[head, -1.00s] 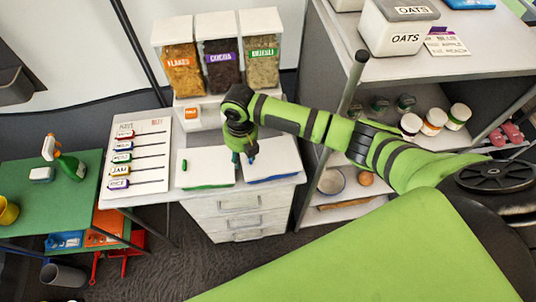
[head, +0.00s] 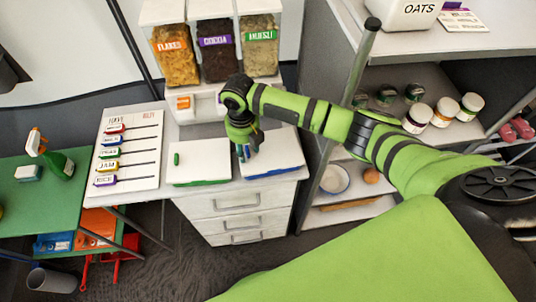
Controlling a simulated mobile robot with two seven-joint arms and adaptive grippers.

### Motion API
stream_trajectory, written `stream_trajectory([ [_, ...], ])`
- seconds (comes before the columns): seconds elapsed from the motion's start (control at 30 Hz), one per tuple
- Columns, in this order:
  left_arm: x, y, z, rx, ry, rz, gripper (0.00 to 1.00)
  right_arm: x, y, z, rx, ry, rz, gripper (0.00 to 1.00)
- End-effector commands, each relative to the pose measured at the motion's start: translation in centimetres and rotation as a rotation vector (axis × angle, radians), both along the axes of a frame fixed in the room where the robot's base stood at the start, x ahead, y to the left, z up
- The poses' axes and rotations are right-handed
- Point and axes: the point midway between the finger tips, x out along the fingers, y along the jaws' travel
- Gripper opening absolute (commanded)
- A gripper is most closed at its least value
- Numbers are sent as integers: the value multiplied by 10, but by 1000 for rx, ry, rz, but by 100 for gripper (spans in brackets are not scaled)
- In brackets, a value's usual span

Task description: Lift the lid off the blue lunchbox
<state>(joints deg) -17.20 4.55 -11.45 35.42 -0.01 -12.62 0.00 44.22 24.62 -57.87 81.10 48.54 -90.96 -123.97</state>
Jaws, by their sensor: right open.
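The blue lunchbox (head: 270,173) sits on the right part of the white drawer unit's top, its white lid (head: 277,155) in place over the blue base. My right gripper (head: 244,157) points down at the left part of this lid. It is open, with its fingertips around or just beside the lid's small blue handle, which they mostly hide. I cannot tell whether they touch it. My left gripper is out of view.
A similar lunchbox with a green base (head: 200,183) and green handle stands close on the left. Behind are cereal dispensers (head: 215,47). A label board (head: 128,155) lies at the left. A shelf unit (head: 330,110) stands close on the right.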

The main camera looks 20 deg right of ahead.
Motion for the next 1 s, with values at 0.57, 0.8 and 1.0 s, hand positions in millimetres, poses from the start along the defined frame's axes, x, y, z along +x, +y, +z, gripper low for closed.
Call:
stream_trajectory([
  [0.57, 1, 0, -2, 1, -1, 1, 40, 0, 0, -2, 0, -1, 0, 0],
  [0.8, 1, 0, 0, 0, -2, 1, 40, 0, 0, 0, 0, -1, 0, 0],
  [1.0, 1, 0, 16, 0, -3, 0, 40, 0, 0, 16, 0, -2, 0, 0],
])
